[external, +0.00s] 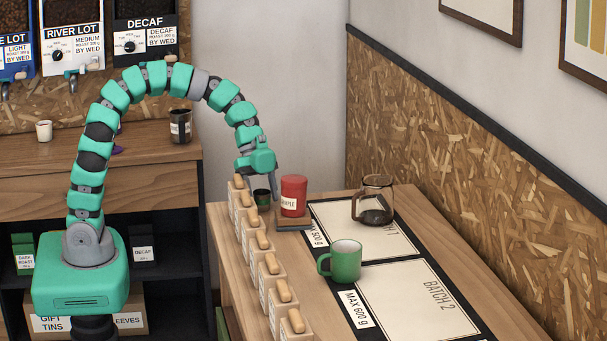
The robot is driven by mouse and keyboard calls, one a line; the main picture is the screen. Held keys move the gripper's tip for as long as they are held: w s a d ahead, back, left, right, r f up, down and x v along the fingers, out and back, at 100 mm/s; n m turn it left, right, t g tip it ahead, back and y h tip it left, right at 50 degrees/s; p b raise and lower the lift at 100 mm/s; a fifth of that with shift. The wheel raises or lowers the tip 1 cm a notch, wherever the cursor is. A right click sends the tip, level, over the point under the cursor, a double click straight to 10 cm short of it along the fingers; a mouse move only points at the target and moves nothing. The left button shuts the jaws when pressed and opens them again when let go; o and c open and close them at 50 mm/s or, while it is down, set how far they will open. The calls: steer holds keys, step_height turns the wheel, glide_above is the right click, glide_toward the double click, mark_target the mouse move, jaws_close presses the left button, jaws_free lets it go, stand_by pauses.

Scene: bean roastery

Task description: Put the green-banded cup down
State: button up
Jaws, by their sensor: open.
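A small dark cup with a green band (262,201) stands upright at the far left end of the table, just left of a dark tray (293,224). The corked jars partly hide its lower part, so I cannot tell exactly what it rests on. My gripper (272,190) points down right at the cup and is open. One finger shows between the cup and a red canister (293,195). The other finger is not clearly visible, and I cannot tell whether the fingers touch the cup.
A row of several corked jars (262,281) lines the table's left edge. A green mug (345,262) and a glass carafe (374,205) stand on the marked batch mat (425,302). Its front part is clear. A back counter (90,168) holds a white cup (44,130).

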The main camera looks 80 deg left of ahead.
mark_target(263, 210)
steer(key=shift+x, duration=1.05)
steer(key=shift+r, duration=0.1)
steer(key=c, duration=0.8)
step_height(263, 210, up, 18)
steer(key=p, duration=0.3)
